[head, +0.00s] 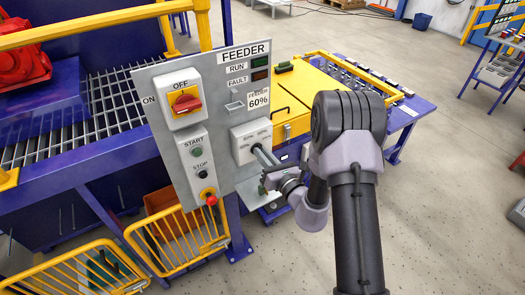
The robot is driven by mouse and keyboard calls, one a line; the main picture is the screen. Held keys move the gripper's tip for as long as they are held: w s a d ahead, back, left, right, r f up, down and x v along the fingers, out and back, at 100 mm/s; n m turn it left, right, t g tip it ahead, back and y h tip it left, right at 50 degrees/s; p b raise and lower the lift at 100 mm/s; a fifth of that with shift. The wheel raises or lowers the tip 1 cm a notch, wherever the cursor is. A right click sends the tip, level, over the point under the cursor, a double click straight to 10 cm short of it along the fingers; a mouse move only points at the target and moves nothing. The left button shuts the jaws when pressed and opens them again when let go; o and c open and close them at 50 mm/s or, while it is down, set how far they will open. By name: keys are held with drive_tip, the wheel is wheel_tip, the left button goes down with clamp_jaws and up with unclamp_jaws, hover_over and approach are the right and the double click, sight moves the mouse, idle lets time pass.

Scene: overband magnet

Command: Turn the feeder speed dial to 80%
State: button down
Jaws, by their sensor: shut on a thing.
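The grey feeder panel (224,107) stands in the middle left of the head view, with a FEEDER label at its top. Its display (258,98) reads 60%. Below the display is a pale dial plate (249,136) with small markings too blurred to read. My gripper (262,156) comes from the right and is shut on the feeder speed dial at that plate. The dial's knob is mostly hidden by the gripper, so its pointer cannot be read.
A red and yellow OFF/ON switch (185,103), a green START button (196,152), a black STOP button (203,174) and a red emergency button (210,198) sit left of the dial. Yellow guard rails (180,240) stand below. Open floor (440,220) lies right.

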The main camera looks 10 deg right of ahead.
drive_tip(key=shift+m, duration=0.5)
drive_tip(key=c, duration=1.5)
unclamp_jaws()
drive_tip(key=p+v, duration=0.1)
drive_tip(key=v, duration=1.6)
drive_tip(key=shift+s, duration=0.2)
drive_tip(key=shift+d, duration=0.1)
